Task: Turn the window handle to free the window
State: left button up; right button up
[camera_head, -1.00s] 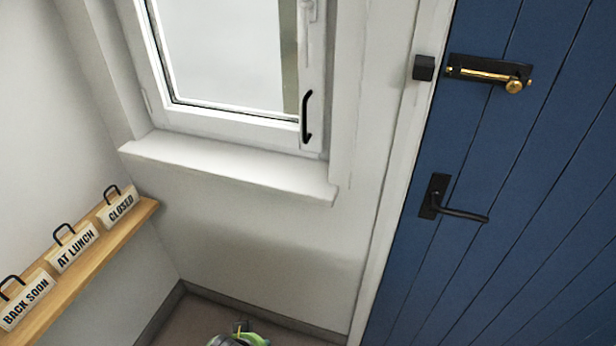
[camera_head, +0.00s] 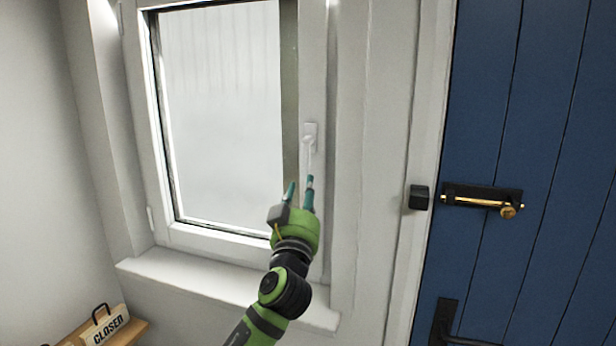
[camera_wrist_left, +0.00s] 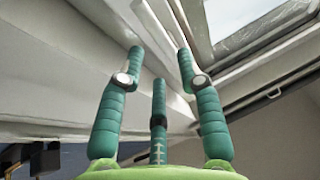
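The window (camera_head: 222,110) sits in a white frame and looks shut. Its white handle (camera_head: 310,140) is on the right side of the sash, with its lever hanging down. My left gripper (camera_head: 301,181) is in front of the sash, just below the handle, with its teal fingers pointing up. In the left wrist view the fingertips (camera_wrist_left: 160,52) are spread apart with no object clearly held between them. I cannot tell whether a finger touches the lever. The black pull on the sash is hidden in the head view. My right gripper is not in view.
A white sill (camera_head: 180,278) juts out below the window, under my left arm. A blue door (camera_head: 560,130) with a brass bolt (camera_head: 480,202) and a black lever (camera_head: 446,325) stands at the right. A wooden ledge (camera_head: 133,334) with a "CLOSED" sign (camera_head: 107,328) is at lower left.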

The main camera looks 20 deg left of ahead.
aim_at(307, 170)
pick_arm(q)
jog(key=p+x, duration=0.1)
jog(key=x, duration=0.2)
jog(key=p+x, duration=0.1)
jog(key=x, duration=0.2)
jog(key=shift+s+d+r+p, duration=0.1)
jog(key=shift+r+p, duration=0.25)
jog(key=shift+r, duration=0.1)
jog(key=shift+w+r, duration=0.15)
jog(key=shift+w, duration=0.45)
grip_shut()
